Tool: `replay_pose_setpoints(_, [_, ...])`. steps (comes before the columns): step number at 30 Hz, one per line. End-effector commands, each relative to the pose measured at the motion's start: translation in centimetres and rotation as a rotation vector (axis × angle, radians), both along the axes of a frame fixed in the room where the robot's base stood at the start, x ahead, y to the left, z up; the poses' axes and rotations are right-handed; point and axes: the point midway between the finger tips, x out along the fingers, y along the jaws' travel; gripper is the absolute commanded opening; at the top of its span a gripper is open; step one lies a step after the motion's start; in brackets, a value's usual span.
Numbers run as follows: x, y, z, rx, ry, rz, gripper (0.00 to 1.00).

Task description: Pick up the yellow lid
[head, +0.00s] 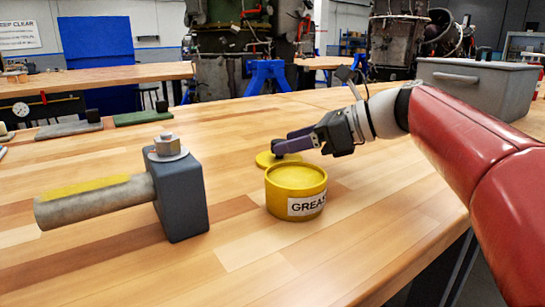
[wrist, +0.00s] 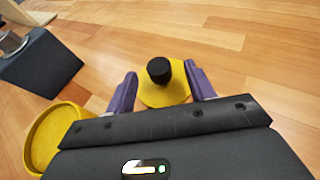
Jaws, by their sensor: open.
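The yellow lid (wrist: 163,95) is a flat disc with a black knob (wrist: 159,70) on top, lying on the wooden table. In the head view the lid (head: 265,159) lies just behind the yellow grease tub (head: 296,190). My gripper (head: 277,147) reaches in from the right, low over the lid. In the wrist view its two purple fingers (wrist: 160,83) are apart, one on each side of the knob, with gaps showing. Part of the lid is hidden by the gripper body in the wrist view and by the fingers and tub in the head view.
The tub, labelled GREAS, stands open-side up close beside the gripper; its rim also shows in the wrist view (wrist: 40,140). A grey hammer-like block with a handle (head: 180,195) and a nut on top stands left. A grey toolbox (head: 475,90) is back right.

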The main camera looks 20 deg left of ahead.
Motion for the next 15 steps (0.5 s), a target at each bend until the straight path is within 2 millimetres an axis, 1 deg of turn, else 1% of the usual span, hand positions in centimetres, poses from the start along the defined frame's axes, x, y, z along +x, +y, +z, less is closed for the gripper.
replay_pose_setpoints(3, [0.0,1.9,-0.6,-0.001,0.002,0.006,0.54])
replay_pose_setpoints(7, [0.2,3.6,-1.2,0.0,0.002,0.003,0.54])
replay_pose_setpoints(11, [0.3,4.5,-1.5,0.0,0.001,0.001,0.54])
replay_pose_setpoints(15, [0.4,4.6,-1.5,0.0,0.0,0.0,0.54])
